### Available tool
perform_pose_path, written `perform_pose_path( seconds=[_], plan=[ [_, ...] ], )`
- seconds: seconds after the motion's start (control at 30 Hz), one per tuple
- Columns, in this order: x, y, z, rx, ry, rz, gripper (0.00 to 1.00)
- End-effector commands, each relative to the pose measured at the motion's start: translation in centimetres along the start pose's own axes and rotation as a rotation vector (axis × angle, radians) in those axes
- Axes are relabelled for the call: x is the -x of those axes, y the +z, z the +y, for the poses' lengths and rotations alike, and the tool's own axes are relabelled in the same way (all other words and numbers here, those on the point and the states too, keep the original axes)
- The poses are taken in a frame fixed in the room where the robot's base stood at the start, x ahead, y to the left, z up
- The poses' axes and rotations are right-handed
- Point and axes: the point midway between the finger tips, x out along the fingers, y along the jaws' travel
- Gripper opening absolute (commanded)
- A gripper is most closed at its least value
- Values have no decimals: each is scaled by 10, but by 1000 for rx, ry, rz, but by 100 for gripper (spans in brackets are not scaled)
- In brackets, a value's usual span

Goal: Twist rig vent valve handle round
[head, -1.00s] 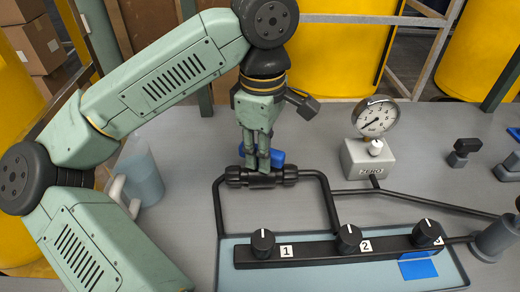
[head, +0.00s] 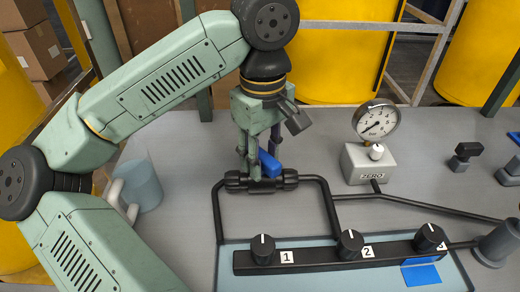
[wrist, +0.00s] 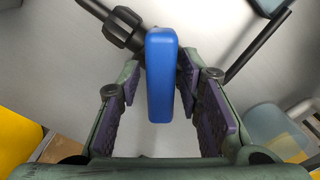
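The blue vent valve handle (head: 269,164) sits on the black valve body (head: 236,181) in the pipe loop. In the wrist view the handle (wrist: 161,80) is a long blue bar running up and down the picture. My gripper (head: 261,160) points down over the valve, with its fingers on either side of the handle. In the wrist view the gripper (wrist: 158,90) is open, with gaps between the handle and both fingers. The left finger hides part of the handle and its base in the head view.
A pressure gauge (head: 377,119) on a grey ZERO block (head: 369,165) stands right of the valve. A black bar with numbered knobs (head: 350,243) lies in front. A clear jug (head: 142,186) stands to the left, close to my arm.

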Motion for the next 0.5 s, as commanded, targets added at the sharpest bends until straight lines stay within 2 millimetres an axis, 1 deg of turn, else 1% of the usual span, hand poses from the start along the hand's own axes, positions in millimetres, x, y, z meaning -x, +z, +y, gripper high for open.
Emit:
perform_pose_path(
  seconds=[0.03,0.27,0.5],
  plan=[
    [-1,0,0,1,0,-1,38],
    [-1,0,0,2,-1,-1,53],
    [-1,0,0,2,-2,0,53]
  ],
)
